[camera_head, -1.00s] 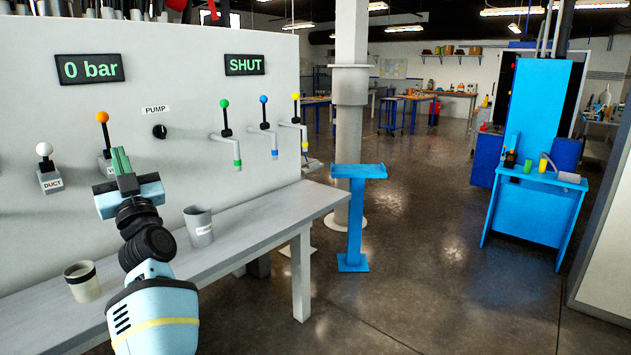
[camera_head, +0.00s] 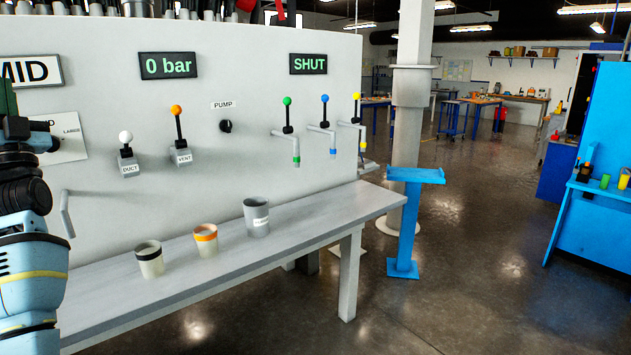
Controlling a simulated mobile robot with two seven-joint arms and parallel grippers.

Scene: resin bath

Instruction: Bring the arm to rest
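My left arm, light blue with black joints, stands at the left edge of the head view. Only a dark green sliver of my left gripper (camera_head: 6,98) shows, cut off by the picture edge, so its opening cannot be made out. It is apart from the levers and cups, left of the duct lever (camera_head: 126,150) with its white knob and the vent lever (camera_head: 182,140) with its orange knob. My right gripper is not in view.
A grey bench (camera_head: 300,238) below the panel (camera_head: 90,210) bears a black-banded cup (camera_head: 149,262), an orange-banded cup (camera_head: 205,243) and a grey cup (camera_head: 256,218). Displays read "0 bar" (camera_head: 168,66) and "SHUT" (camera_head: 308,64).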

